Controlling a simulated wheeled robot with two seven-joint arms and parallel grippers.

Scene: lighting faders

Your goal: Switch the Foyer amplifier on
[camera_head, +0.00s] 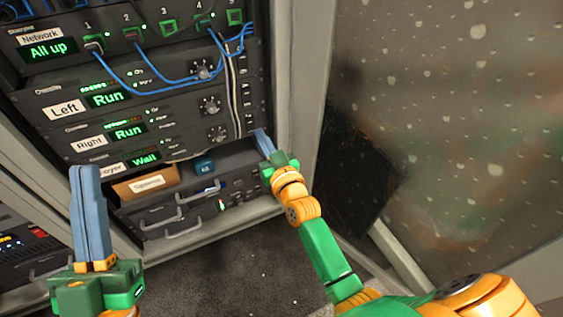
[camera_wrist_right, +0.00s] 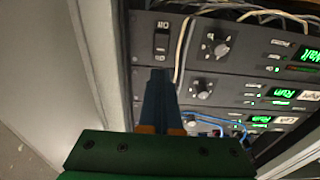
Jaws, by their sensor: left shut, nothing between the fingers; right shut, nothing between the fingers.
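The Foyer amplifier (camera_head: 118,170) is the lowest of three similar dark units in the rack; its green display reads "Wait". In the right wrist view, where the rack appears upside down, its display (camera_wrist_right: 315,56) is at the upper right. A black rocker switch (camera_wrist_right: 162,42) with small lettering sits at that unit's end, beside its knob (camera_wrist_right: 222,48). My right gripper (camera_head: 262,138) is shut and empty at the rack's right side, its tips (camera_wrist_right: 158,74) just below the rocker in the wrist picture; contact cannot be told. My left gripper (camera_head: 84,170) is shut and empty, pointing up before the rack.
The Left (camera_head: 65,109) and Right (camera_head: 91,143) amplifiers above both read "Run". Blue cables (camera_head: 150,88) hang from the network unit. Pale cables run beside the switches. Below are an open-topped box (camera_head: 150,182) and drawers with handles (camera_head: 182,232). The rack frame (camera_head: 292,80) stands close at right.

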